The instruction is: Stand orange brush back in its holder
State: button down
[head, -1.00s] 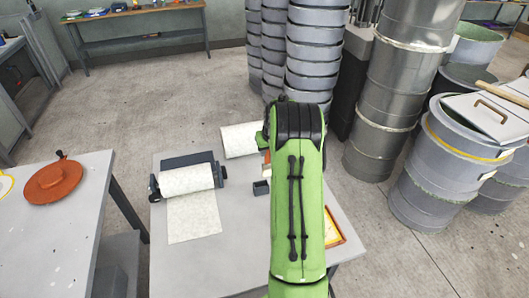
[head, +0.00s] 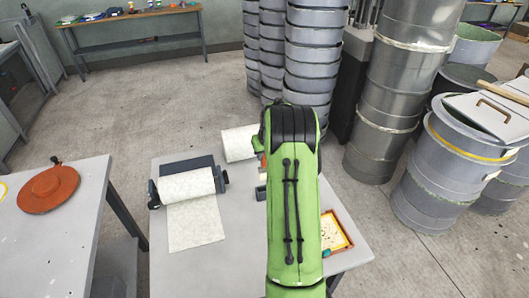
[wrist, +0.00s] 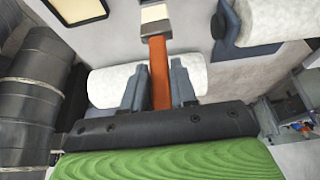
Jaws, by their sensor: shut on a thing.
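The orange brush (wrist: 158,70) is held between the two grey fingers of my gripper (wrist: 157,88) in the wrist view. Its orange handle runs up the picture to a pale end (wrist: 155,14) with a dark band below it. In the head view my green arm hides the gripper and most of the brush; a small orange bit (head: 263,160) shows at the arm's left edge. A small dark grey box (head: 261,193), which looks like the holder, stands on the grey table (head: 235,245) just left of my arm. I cannot tell whether the brush touches it.
A roll of white matting on a dark stand (head: 188,187) is left of the arm; another white roll (head: 238,143) lies behind. An orange-framed tray (head: 340,232) is right. A left table holds an orange disc (head: 48,189). Stacked buckets (head: 315,50) and drums stand beyond.

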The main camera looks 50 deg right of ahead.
jog(key=shift+f+b, duration=3.5)
jog(key=shift+f, duration=1.25)
jog(key=shift+f+b, duration=0.4)
jog(key=shift+b, duration=0.1)
jog(key=c, duration=0.8)
grip_release()
jog(key=shift+r, duration=0.15)
jog(key=p+v, duration=0.1)
jog(key=v, duration=1.4)
jog(key=shift+s+r, duration=0.2)
